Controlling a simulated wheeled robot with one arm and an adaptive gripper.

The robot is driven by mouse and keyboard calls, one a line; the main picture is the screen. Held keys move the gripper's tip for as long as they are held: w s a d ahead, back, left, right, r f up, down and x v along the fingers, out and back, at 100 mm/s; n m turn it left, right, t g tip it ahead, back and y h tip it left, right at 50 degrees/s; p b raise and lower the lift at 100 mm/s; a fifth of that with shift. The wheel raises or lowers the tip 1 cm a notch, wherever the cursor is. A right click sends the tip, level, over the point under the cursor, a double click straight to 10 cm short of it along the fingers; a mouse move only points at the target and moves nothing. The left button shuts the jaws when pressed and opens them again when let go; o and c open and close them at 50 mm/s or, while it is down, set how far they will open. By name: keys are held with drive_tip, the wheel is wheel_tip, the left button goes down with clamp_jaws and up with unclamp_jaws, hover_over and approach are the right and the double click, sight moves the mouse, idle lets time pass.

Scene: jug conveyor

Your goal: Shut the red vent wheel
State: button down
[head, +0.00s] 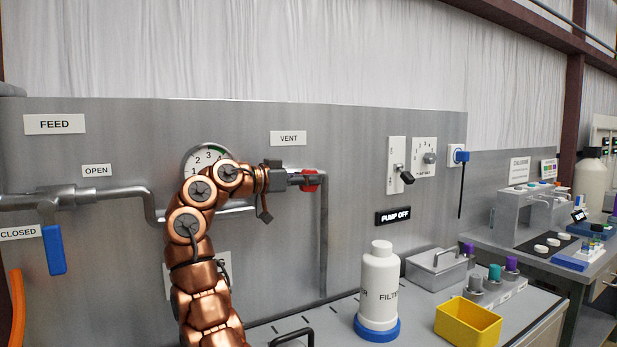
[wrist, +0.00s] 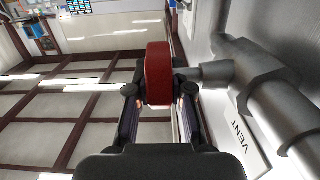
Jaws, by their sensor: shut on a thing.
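The red vent wheel (head: 310,181) sits on the grey vent pipe at the wall panel, below the VENT label (head: 288,138). It also shows in the wrist view (wrist: 158,74), edge on, with its stem running right into the grey pipe fitting (wrist: 255,75). My gripper (wrist: 159,100) has one finger on each side of the wheel and is shut on it. In the head view my gripper (head: 298,180) reaches the wheel from the left, and my copper arm covers part of the panel. The wheel's far side is hidden.
A round gauge (head: 207,157) is partly behind my arm. A blue feed lever (head: 54,249) hangs at the left. A white filter bottle (head: 379,283), a yellow bin (head: 468,322) and a grey metal box (head: 436,268) stand on the bench below. A PUMP OFF sign (head: 396,216) is to the right.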

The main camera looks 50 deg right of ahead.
drive_tip(key=y+p, duration=0.1)
drive_tip(key=p, duration=0.1)
drive_tip(key=r+t+y+p, duration=0.1)
drive_tip(key=p, duration=0.1)
drive_tip(key=shift+y, duration=0.4)
drive_tip(key=y+p, duration=0.2)
drive_tip(key=p, duration=0.2)
drive_tip(key=shift+t, duration=0.3)
drive_tip(key=y+p, duration=0.2)
drive_tip(key=p, duration=0.2)
drive_tip(key=t+y+p, duration=0.1)
drive_tip(key=y+p, duration=0.1)
drive_tip(key=p, duration=0.2)
drive_tip(key=shift+s+d+f, duration=0.15)
drive_tip(key=shift+d+f, duration=0.05)
drive_tip(key=shift+f, duration=0.15)
drive_tip(key=shift+f+t+y+p, duration=0.2)
drive_tip(key=shift+t+y+p, duration=0.1)
drive_tip(key=shift+y+p, duration=0.15)
drive_tip(key=shift+f, duration=0.1)
drive_tip(key=c, duration=1.3)
unclamp_jaws()
drive_tip(key=shift+f+b, duration=0.15)
drive_tip(key=shift+b, duration=0.15)
